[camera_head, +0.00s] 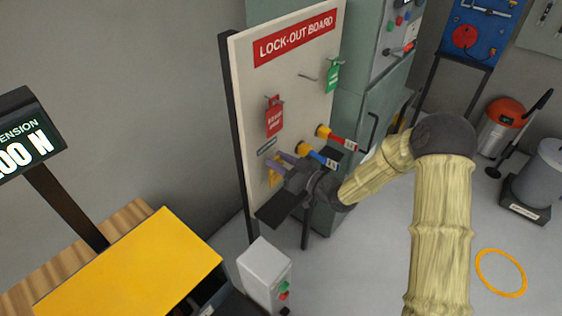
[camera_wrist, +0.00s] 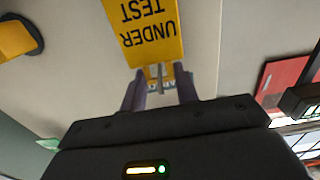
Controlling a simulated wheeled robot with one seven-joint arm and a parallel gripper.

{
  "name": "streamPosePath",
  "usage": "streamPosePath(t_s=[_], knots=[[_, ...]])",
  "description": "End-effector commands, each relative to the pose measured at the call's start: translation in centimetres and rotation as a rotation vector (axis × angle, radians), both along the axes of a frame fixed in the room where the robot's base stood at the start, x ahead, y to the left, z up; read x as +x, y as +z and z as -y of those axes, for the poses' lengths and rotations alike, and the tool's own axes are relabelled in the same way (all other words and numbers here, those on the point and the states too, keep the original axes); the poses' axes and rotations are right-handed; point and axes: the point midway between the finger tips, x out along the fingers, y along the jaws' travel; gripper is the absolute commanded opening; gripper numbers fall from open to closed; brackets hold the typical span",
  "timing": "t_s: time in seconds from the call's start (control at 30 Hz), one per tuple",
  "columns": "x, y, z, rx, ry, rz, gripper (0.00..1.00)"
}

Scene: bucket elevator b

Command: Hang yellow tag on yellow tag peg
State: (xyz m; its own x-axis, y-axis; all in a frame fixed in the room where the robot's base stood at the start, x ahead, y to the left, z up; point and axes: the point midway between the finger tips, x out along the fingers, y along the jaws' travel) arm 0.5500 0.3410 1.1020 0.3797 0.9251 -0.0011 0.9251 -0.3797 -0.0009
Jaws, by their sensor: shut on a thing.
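The yellow tag (camera_wrist: 142,30), marked UNDER TEST, shows upside down in the wrist view between my gripper's fingertips (camera_wrist: 158,78). In the head view it is a small yellow patch (camera_head: 274,177), partly hidden by my gripper (camera_head: 280,164). My gripper is shut on the tag, close in front of the lower part of the lock-out board (camera_head: 288,100). A bare peg (camera_head: 308,77) stands out from the upper board, between the red and green tags. I cannot tell whether it is the yellow tag peg, or whether the held tag touches the board.
A red tag (camera_head: 274,118) and a green tag (camera_head: 332,77) hang on the board. A green cabinet (camera_head: 365,110) stands at the right. A grey button box (camera_head: 264,270) stands below.

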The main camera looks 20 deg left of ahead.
Motion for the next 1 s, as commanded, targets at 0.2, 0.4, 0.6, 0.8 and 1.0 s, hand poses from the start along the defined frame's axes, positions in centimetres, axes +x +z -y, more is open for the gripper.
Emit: streamPosePath(t_s=[0.2, 0.4, 0.6, 0.8, 1.0], knots=[[0.07, 0.42, 0.12, 0.0, -0.002, 0.0, 0.08], [0.16, 0.72, 0.25, 0.001, -0.005, 0.001, 0.08], [0.15, 0.75, 0.24, 0.001, -0.004, 0.0, 0.08], [0.08, 0.74, 0.26, 0.001, -0.003, 0.0, 0.08], [-0.13, 0.73, 0.77, 0.001, -0.003, 0.0, 0.08]])
